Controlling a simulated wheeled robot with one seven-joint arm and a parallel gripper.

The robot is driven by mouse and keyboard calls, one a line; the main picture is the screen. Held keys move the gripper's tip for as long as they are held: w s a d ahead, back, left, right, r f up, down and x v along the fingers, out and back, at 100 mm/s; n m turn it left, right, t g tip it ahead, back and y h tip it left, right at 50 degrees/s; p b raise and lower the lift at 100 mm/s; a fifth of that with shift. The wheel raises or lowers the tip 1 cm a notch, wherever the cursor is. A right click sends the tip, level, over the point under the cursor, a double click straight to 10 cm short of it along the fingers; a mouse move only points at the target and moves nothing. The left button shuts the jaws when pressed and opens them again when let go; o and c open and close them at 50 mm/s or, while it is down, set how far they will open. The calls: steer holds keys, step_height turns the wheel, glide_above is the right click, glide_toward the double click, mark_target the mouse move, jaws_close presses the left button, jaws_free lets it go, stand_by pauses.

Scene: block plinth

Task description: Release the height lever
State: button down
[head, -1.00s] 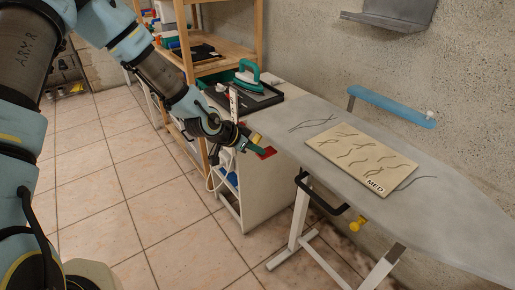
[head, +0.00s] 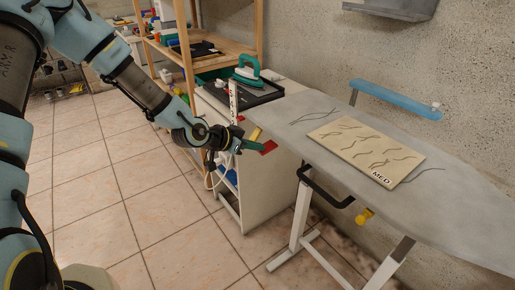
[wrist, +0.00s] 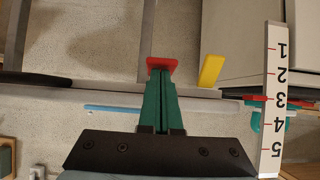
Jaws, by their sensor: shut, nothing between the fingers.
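A red paddle (head: 269,147) sticks out near the left end of the ironing board (head: 460,215), and a yellow paddle (head: 255,133) stands beside it. I cannot tell for sure which is the height lever. My gripper (head: 261,149) has green fingers, shut together and empty, close to the red paddle. In the wrist view the fingertips (wrist: 160,74) point at the red paddle (wrist: 162,65) and overlap its lower edge; contact cannot be told. The yellow paddle (wrist: 211,70) is to their right. A white scale (wrist: 272,95) shows a red pointer near 3.
A tan sheet marked MED (head: 365,150) lies on the board. A black bar handle (head: 322,190) and a yellow knob (head: 364,216) are under its near edge. A green iron (head: 247,72) stands on a dark tray at the back. The tiled floor in front is clear.

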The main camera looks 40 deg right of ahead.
step_height(320, 180, down, 4)
steer(key=h+b, duration=0.2)
steer(key=b, duration=0.2)
steer(key=h+b, duration=0.2)
steer(key=b, duration=0.2)
steer(key=h+b, duration=0.2)
steer(key=b, duration=0.2)
steer(key=shift+f+h+b, duration=0.25)
steer(key=shift+h+b, duration=0.05)
steer(key=shift+b, duration=0.05)
steer(key=shift+r, duration=0.1)
